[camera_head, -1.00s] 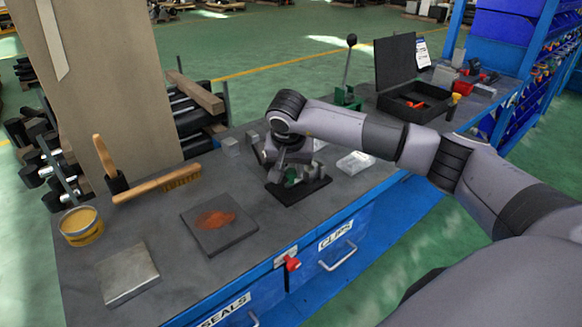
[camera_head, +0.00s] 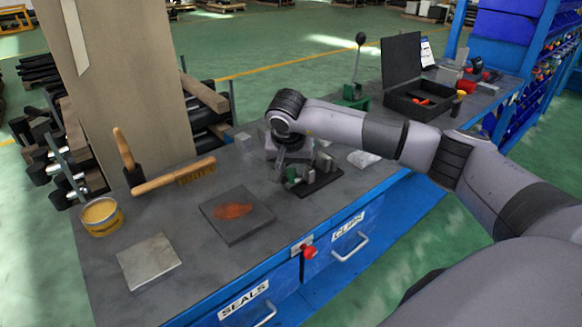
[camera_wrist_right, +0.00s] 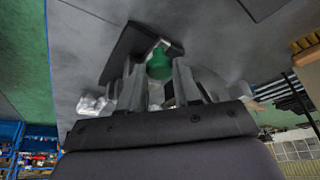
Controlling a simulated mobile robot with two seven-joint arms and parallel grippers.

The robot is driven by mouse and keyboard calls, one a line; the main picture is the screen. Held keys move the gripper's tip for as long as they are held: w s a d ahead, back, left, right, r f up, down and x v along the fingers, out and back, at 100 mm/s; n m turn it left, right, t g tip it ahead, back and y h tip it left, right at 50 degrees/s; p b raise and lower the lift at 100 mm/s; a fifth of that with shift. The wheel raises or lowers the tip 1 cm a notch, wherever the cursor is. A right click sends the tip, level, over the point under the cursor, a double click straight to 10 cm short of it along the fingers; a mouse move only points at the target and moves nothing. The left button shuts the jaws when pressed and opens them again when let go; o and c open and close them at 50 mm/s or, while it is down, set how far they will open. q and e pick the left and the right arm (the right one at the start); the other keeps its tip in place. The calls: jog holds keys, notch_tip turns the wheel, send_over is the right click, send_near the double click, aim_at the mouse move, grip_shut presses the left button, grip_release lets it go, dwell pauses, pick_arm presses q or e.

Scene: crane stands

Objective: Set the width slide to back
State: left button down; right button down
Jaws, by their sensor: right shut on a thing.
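A small fixture with a black base plate (camera_head: 322,184) and green parts (camera_head: 292,173) stands on the grey bench top. It looks like the width slide. My right gripper (camera_head: 281,174) points down over its left side. In the right wrist view the two fingers (camera_wrist_right: 158,84) stand on either side of a pale metal piece, with a green rounded part (camera_wrist_right: 158,64) just beyond. The right gripper is shut on a part of the fixture, which the fingers partly hide. The slide's exact position cannot be read. My left gripper is not in view.
A dark plate with a rusty patch (camera_head: 237,213), a metal plate (camera_head: 149,261), a brush (camera_head: 176,177) and a yellow tin (camera_head: 101,215) lie to the left. A clear bag (camera_head: 363,159), a green-based lever (camera_head: 357,75) and an open black case (camera_head: 418,100) are right and behind.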

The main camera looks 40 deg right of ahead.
jog(key=c, duration=1.1)
grip_release()
jog(key=shift+a, duration=0.3)
jog(key=shift+o, duration=0.2)
jog(key=b+v, duration=0.1)
jog(key=v, duration=0.6)
jog(key=shift+s, duration=0.15)
